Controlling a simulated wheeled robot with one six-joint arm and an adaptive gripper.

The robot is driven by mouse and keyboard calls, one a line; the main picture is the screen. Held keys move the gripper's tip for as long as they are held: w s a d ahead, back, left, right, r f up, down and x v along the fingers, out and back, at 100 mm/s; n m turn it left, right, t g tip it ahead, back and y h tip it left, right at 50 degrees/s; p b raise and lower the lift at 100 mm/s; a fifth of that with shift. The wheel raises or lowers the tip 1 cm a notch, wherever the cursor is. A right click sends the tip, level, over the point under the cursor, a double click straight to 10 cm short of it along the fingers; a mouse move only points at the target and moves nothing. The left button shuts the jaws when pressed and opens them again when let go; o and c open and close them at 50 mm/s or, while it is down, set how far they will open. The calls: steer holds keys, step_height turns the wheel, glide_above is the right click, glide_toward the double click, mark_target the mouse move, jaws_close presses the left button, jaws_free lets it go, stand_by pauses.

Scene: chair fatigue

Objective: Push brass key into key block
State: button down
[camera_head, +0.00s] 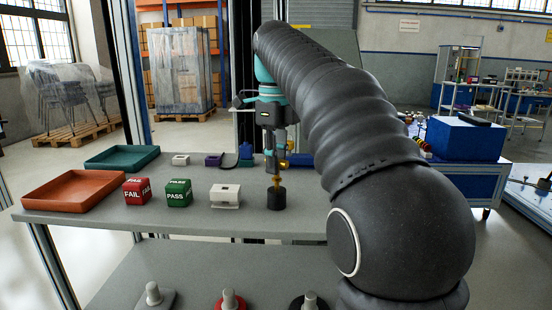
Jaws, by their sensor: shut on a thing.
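My gripper (274,172) points straight down over the shelf and is shut on the brass key (277,182). The key shows as a small gold-coloured piece below the fingertips. It is right above a short black round holder (276,199), and its lower end meets the top of the holder; I cannot tell whether it sits inside. A white block (225,198) with a small dark opening on top stands to the left of the holder, apart from the gripper. No label shows which of these is the key block.
A red FAIL cube (137,191) and a green PASS cube (178,193) stand left of the white block. An orange tray (75,190) and a green tray (122,157) lie further left. Small purple and white pieces stand behind. The shelf's front strip is clear.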

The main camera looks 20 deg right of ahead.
steer(key=shift+f+b, duration=0.55)
steer(key=shift+f, duration=0.45)
steer(key=c, duration=1)
jaws_free()
steer(key=shift+c, duration=0.2)
steer(key=shift+r+p, duration=1.35)
steer(key=shift+r, duration=0.8)
steer(key=shift+f+b, duration=0.35)
steer(key=shift+b, duration=0.95)
